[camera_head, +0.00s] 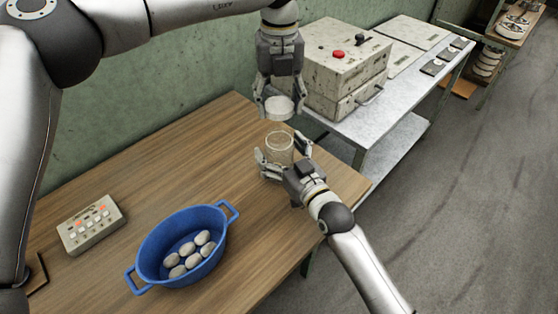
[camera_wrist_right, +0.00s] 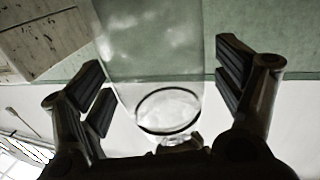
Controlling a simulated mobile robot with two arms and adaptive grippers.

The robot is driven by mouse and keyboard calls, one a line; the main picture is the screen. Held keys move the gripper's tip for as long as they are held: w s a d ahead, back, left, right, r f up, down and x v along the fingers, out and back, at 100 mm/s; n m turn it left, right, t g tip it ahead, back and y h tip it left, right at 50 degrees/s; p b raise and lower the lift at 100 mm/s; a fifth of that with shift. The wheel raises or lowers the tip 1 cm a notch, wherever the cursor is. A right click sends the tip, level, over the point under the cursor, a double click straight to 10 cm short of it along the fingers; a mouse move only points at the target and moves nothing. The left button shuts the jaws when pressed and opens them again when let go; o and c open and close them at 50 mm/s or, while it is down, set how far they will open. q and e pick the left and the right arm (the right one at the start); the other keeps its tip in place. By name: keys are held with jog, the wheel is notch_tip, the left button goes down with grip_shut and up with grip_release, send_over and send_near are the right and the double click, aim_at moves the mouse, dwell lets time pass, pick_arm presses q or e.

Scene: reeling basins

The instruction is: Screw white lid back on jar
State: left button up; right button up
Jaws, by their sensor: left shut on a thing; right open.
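The clear glass jar (camera_head: 279,148) stands upright near the right end of the wooden table. My left gripper (camera_head: 279,106) is above it, pointing down and shut on the white lid (camera_head: 279,108), which is held apart from the jar's rim. My right gripper (camera_head: 283,154) is open, with its fingers on either side of the jar. In the right wrist view, the jar (camera_wrist_right: 155,60) lies between the two open fingers of my right gripper (camera_wrist_right: 165,85), with visible gaps on both sides.
A blue basin (camera_head: 150,258) with several whitish oval things stands at the table's front. A control box (camera_head: 90,224) with buttons lies to its left. A metal bench (camera_head: 408,98) with a worn machine box (camera_head: 340,55) stands behind right. The table's middle (camera_head: 190,165) is clear.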

jog(key=shift+w+a, duration=0.25)
jog(key=shift+w, duration=0.1)
jog(key=c, duration=1.5)
pick_arm(q)
send_over(279, 128)
jog(key=s, duration=0.3)
jog(key=shift+w+f, duration=0.15)
jog(key=shift+f, duration=1.1)
jog(key=shift+w+f, duration=0.1)
jog(key=shift+f, duration=1.1)
pick_arm(e)
jog(key=shift+c, duration=0.2)
pick_arm(q)
jog(key=shift+f, duration=0.1)
jog(key=shift+f, duration=0.8)
jog(key=shift+f, duration=0.55)
